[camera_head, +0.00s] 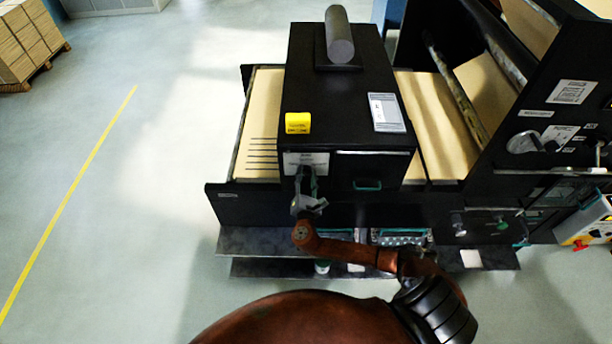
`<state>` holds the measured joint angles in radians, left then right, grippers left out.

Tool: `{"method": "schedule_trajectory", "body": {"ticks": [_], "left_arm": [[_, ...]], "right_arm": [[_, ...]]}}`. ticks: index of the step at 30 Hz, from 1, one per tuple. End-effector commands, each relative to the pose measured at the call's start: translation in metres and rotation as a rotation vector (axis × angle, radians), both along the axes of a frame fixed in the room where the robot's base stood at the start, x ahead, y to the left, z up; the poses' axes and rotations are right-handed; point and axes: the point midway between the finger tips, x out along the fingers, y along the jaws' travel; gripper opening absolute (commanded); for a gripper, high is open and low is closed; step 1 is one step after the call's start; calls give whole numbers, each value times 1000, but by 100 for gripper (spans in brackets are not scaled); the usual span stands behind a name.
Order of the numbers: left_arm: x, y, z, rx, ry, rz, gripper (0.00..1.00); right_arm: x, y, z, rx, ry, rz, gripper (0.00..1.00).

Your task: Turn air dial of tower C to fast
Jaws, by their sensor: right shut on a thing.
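A black tower (350,95) stands in the middle of the head view, with a white label plate (318,158) on its front face. The label is too small to read, so I cannot tell the tower's letter. My right gripper (306,176) is at this plate, shut on a small part there, which appears to be the air dial. The fingers hide the dial, so its setting cannot be seen. My left gripper is not in view.
A drawer-like panel with a green handle (367,185) is right of the gripper. A dark ledge (250,241) runs below.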

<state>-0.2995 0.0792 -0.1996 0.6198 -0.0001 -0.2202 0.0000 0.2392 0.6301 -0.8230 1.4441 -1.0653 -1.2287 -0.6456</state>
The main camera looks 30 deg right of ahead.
Motion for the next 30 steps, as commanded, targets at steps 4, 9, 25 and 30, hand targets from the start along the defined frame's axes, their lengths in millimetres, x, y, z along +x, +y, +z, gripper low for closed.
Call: {"method": "schedule_trajectory", "body": {"ticks": [4,9,25,30], "left_arm": [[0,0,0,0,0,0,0],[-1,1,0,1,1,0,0],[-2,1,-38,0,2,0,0],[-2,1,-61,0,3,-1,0]], "right_arm": [[0,1,0,0,0,1,14],[0,3,0,2,-1,2,8],[-1,0,-6,212,-130,1,8],[-1,0,-7,349,-214,1,8]]}}
